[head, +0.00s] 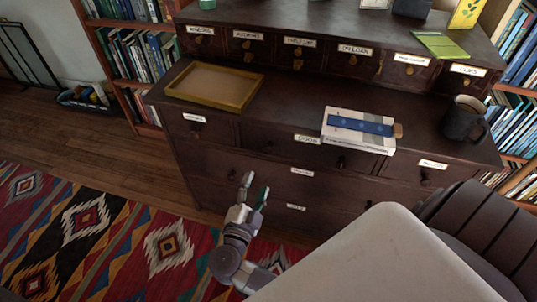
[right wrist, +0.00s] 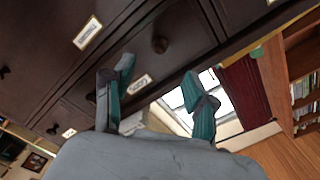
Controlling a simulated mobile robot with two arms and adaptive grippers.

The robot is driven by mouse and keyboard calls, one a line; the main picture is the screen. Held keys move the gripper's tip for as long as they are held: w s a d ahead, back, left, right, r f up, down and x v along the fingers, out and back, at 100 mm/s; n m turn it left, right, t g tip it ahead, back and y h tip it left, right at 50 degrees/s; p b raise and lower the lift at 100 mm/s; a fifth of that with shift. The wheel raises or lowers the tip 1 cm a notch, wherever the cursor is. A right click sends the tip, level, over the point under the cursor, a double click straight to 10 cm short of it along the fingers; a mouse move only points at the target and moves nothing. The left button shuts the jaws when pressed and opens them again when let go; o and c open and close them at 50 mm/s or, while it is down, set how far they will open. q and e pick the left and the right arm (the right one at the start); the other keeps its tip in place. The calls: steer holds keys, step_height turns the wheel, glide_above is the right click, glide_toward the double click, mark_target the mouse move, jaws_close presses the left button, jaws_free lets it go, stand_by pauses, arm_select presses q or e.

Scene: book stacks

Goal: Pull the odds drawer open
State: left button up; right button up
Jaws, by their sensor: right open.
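The odds drawer (head: 300,152) is a wide dark wood drawer in the middle of the chest's upper row, below the top. Its white label (head: 307,139) seems to read ODDS. It has a dark round knob on either side, and it looks shut. My right gripper (head: 256,187) is open and empty, in front of the chest, below and left of the label, apart from the knobs as far as I can tell. In the right wrist view, its teal-padded fingers (right wrist: 158,82) are spread before drawer fronts with labels and a knob (right wrist: 160,44); which drawer is unclear. My left gripper is not in view.
On the chest top are a shallow wooden tray (head: 213,86), a white box (head: 358,143) with a blue item (head: 360,124) on it, and a dark mug (head: 464,119). Bookshelves flank the chest. A patterned rug (head: 110,235) covers the floor at left.

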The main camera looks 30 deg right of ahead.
mark_target(268, 152)
steer(key=b+x, duration=0.1)
steer(key=x, duration=1.1)
steer(key=shift+d, duration=0.1)
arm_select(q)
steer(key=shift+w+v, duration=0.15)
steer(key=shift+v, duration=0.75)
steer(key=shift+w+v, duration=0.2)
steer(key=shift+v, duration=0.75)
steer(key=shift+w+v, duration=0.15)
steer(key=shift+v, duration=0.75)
arm_select(e)
steer(key=shift+w+d, duration=0.4)
steer(key=shift+d, duration=0.05)
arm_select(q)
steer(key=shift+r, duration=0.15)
arm_select(e)
jaws_close()
